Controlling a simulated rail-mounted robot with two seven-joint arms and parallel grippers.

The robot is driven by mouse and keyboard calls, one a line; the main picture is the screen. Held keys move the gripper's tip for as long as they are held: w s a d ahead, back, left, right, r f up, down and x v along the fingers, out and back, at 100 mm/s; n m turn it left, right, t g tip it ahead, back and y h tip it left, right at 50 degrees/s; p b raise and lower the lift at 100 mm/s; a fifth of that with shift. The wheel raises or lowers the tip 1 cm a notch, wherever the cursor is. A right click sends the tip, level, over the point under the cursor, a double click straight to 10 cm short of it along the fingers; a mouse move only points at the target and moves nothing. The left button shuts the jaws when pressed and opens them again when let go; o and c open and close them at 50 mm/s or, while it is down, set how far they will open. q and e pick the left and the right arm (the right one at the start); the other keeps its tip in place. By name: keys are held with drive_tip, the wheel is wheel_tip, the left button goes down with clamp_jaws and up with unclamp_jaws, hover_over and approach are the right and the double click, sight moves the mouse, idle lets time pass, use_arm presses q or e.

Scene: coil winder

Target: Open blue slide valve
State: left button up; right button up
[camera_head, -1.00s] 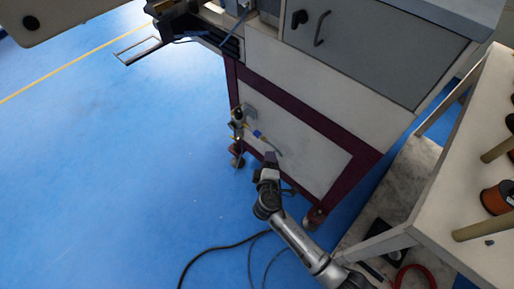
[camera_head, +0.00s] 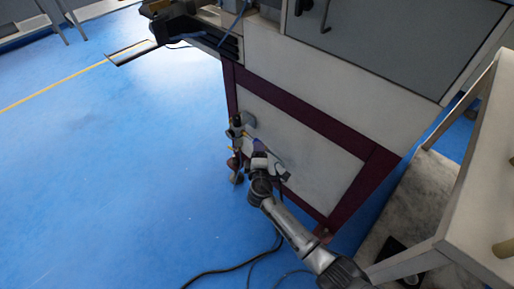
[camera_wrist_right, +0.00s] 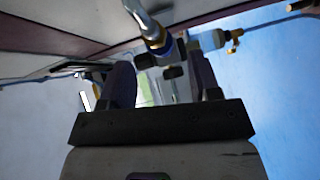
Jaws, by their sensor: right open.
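The blue slide valve shows in the right wrist view as a metal fitting with a blue band (camera_wrist_right: 157,48), with a hose running up from it. It lies just past the fingertips of my right gripper (camera_wrist_right: 160,70), over the gap between the two purple fingers. The fingers are apart and hold nothing. I cannot tell whether they touch the valve. My left gripper is not in view.
The valve assembly (camera_head: 237,128) stands at the left edge of the machine's white panel (camera_head: 300,130) with its dark red frame. A shelf table (camera_head: 480,200) stands at the right. Black cables (camera_head: 235,268) lie on the blue floor. The floor at left is open.

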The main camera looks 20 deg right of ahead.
drive_tip(key=shift+b+x, duration=0.9)
drive_tip(key=shift+x, duration=1.4)
drive_tip(key=shift+s, duration=0.1)
drive_tip(key=shift+c, duration=0.4)
drive_tip(key=c, duration=0.5)
clamp_jaws()
